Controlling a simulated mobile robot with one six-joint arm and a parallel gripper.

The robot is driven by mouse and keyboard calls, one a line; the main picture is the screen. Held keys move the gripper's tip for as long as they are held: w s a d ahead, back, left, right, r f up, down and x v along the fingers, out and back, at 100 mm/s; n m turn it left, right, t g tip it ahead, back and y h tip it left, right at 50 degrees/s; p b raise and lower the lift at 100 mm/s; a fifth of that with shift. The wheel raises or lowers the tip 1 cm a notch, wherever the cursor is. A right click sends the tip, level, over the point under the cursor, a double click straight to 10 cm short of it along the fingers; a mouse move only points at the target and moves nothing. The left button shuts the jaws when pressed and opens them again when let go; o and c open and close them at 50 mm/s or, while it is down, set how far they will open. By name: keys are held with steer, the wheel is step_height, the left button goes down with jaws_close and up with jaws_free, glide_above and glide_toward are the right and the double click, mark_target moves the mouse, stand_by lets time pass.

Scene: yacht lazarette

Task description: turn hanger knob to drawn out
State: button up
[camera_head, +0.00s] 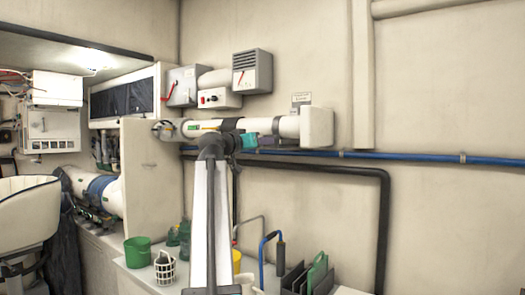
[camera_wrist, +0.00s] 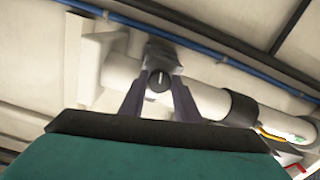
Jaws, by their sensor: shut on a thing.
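In the wrist view, a dark round knob (camera_wrist: 159,82) with a short white mark sits on a dark grey hanger (camera_wrist: 161,55) around a white pipe (camera_wrist: 204,98). My gripper (camera_wrist: 158,96) has its two dark fingers on either side of the knob, shut on it. The white mark points roughly up the picture. In the head view, the pipe (camera_head: 257,125) runs along the wall, with the dark hanger band (camera_head: 277,129) near its right end. My teal gripper body is just left of that band. I cannot make out the knob there.
A second dark band (camera_wrist: 241,110) circles the pipe close by. A white box (camera_head: 317,128) closes the pipe's right end. A blue pipe (camera_head: 400,157) and a black pipe (camera_head: 340,169) run along the wall below. A green bucket (camera_head: 137,251) stands on the bench.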

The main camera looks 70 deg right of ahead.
steer(key=shift+f+m+b, duration=0.1)
steer(key=shift+m+b, duration=0.55)
steer(key=shift+m, duration=0.45)
steer(key=o, duration=1)
steer(key=p+v, duration=0.1)
steer(key=v, duration=1.3)
steer(key=shift+d, duration=0.1)
